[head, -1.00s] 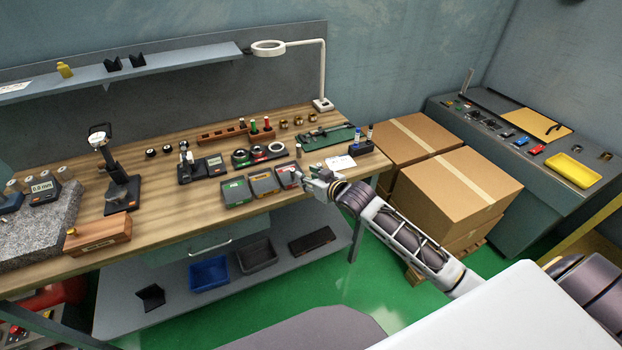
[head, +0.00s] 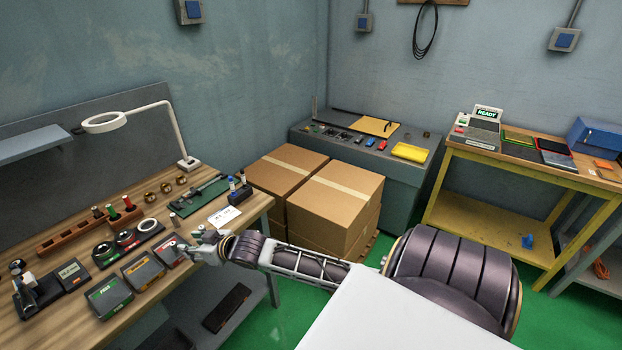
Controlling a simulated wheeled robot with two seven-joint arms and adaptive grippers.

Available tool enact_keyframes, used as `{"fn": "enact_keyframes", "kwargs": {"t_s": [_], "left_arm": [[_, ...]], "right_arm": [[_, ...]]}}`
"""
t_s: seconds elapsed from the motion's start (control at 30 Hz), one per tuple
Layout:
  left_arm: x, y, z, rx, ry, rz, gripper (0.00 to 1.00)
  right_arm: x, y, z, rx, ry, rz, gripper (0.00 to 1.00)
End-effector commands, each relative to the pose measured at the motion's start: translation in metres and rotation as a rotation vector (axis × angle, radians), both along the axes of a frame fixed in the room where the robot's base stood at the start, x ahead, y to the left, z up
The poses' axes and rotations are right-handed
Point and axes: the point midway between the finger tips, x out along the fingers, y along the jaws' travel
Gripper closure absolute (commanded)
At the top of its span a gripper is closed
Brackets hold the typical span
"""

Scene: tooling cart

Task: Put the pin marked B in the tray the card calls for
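Three labelled trays, green (head: 108,297), orange (head: 142,270) and red (head: 168,252), stand in a row at the bench's front edge. My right gripper (head: 192,249) is beside the red tray, at its right end; it is too small to tell whether its fingers are open or shut. A small pin (head: 174,219) stands on the bench behind it. Other pins stand in a wooden rack (head: 62,243) and in a dark block (head: 240,195). No letter on any pin is readable. A white card (head: 222,216) lies near the block; its writing is too small to read. My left gripper is out of view.
A green mat with a caliper (head: 200,195) and ring gauges (head: 125,238) lie behind the trays. A ring lamp (head: 104,122) overhangs the bench. Cardboard boxes (head: 335,205) stand right of the bench. A yellow table (head: 520,175) stands far right.

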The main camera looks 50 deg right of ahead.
Motion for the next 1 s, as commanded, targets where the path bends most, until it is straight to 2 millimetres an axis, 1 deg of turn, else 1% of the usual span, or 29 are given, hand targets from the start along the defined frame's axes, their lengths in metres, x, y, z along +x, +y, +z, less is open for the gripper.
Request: {"fn": "enact_keyframes", "kwargs": {"t_s": [0.07, 0.17, 0.27, 0.37, 0.53, 0.67, 0.7, 0.77, 0.8, 0.87, 0.9, 0.97, 1.0], "left_arm": [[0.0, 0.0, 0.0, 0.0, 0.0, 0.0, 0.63], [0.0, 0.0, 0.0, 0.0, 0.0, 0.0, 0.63], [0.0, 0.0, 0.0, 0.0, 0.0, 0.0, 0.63], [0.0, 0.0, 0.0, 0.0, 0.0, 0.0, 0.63], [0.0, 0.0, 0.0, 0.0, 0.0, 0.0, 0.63], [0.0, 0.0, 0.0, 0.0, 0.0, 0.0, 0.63], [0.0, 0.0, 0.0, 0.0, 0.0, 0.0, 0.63], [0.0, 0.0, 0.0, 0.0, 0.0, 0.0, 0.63], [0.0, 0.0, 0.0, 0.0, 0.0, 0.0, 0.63], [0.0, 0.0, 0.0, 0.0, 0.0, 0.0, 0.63], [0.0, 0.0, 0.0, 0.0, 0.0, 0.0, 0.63], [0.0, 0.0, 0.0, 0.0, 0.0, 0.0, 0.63], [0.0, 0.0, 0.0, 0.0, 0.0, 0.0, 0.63]], "right_arm": [[0.0, -0.001, -0.002, -0.001, 0.002, -0.001, 0.63], [0.001, -0.003, -0.01, -0.003, 0.012, -0.008, 0.63], [0.002, -0.01, -0.027, -0.008, 0.031, -0.02, 0.63], [0.003, -0.019, -0.055, -0.015, 0.062, -0.039, 0.63], [-0.002, -0.037, -0.114, -0.038, 0.13, -0.074, 0.63], [-0.011, -0.051, -0.163, -0.054, 0.189, -0.099, 0.63], [-0.015, -0.055, -0.179, -0.061, 0.208, -0.105, 0.63], [-0.022, -0.06, -0.203, -0.069, 0.237, -0.116, 0.63], [-0.028, -0.064, -0.219, -0.076, 0.257, -0.122, 0.63], [-0.038, -0.069, -0.245, -0.086, 0.291, -0.131, 0.63], [-0.046, -0.072, -0.262, -0.093, 0.313, -0.136, 0.63], [-0.058, -0.076, -0.287, -0.101, 0.345, -0.143, 0.63], [-0.066, -0.078, -0.304, -0.108, 0.367, -0.147, 0.63]]}}
